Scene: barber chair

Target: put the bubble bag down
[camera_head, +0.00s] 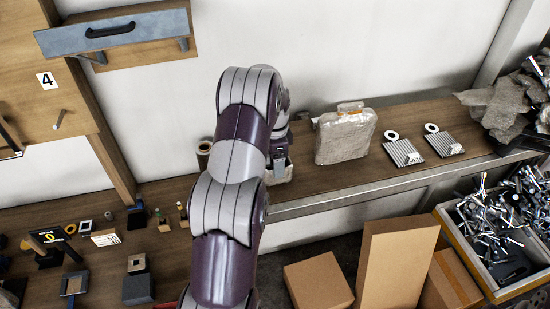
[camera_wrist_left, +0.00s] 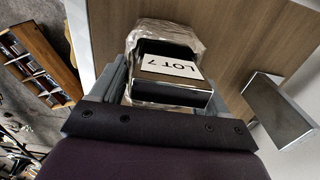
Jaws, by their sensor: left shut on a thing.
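My left arm reaches from the bottom of the head view over to the back shelf, and its gripper (camera_head: 281,160) points down there. In the left wrist view the gripper (camera_wrist_left: 165,90) is shut on a crinkled clear bubble bag (camera_wrist_left: 163,27). A black, shiny-edged piece with a white "LOT 7" label (camera_wrist_left: 172,66) shows between the fingers. In the head view only a pale part of the held bag (camera_head: 281,176) shows below the gripper, at the shelf edge; I cannot tell whether it touches the shelf. My right gripper is not in view.
Another puffy clear bag (camera_head: 345,137) stands on the shelf (camera_head: 350,173), right of my gripper. Two striped pads (camera_head: 403,152) with white rings lie farther right. A bin of metal parts (camera_head: 497,235) and cardboard boxes (camera_head: 318,281) stand below. Small items crowd the left bench.

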